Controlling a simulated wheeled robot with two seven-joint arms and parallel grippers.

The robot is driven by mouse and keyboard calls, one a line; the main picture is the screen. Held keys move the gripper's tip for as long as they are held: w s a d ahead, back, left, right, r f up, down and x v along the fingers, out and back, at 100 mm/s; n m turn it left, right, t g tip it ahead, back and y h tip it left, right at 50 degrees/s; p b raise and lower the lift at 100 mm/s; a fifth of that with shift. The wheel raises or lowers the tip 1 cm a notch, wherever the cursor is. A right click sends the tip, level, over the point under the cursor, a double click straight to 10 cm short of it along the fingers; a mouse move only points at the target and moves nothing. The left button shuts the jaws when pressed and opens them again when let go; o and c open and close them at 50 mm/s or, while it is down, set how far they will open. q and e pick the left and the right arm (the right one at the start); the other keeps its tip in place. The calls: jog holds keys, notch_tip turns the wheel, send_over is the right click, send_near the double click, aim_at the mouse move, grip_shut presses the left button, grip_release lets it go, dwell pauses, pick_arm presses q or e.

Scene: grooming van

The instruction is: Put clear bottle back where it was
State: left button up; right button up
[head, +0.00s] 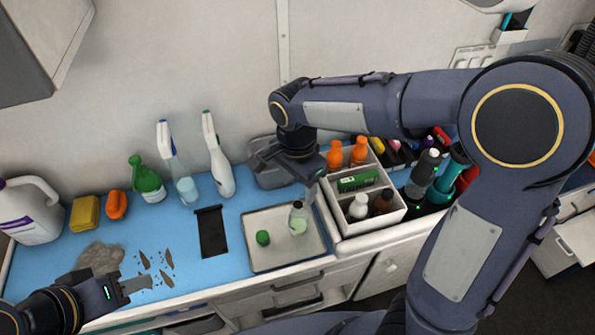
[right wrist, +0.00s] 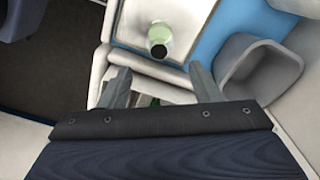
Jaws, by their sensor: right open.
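The clear bottle (head: 298,217), with pale green liquid and a dark top, stands upright on the right part of the white tray (head: 262,262). The bottle also shows from above in the right wrist view (right wrist: 158,42). My right gripper (head: 288,178) is open and empty, above and behind the bottle, near the caddy's left edge. In the right wrist view its spread fingers (right wrist: 161,80) point towards the bottle without touching it. The white divided caddy (head: 365,229) is right of the tray. My left gripper (head: 138,285) is low at the left; its finger opening is unclear.
A green object (head: 262,238) lies on the tray. A grey tub (head: 268,178) stands behind. Spray bottles (head: 219,165) stand left; blue mat lies between.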

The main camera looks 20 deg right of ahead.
jog(key=s+d+r+n+t+y, duration=0.2)
jog(key=s+d+r+n+y, duration=0.3)
jog(key=s+d, duration=0.35)
jog(key=s+n+t+h, duration=0.1)
jog(key=s+n+t, duration=0.3)
jog(key=s, duration=0.4)
jog(key=shift+d+f+n, duration=0.2)
jog(key=shift+d+n, duration=0.2)
jog(key=shift+n, duration=0.4)
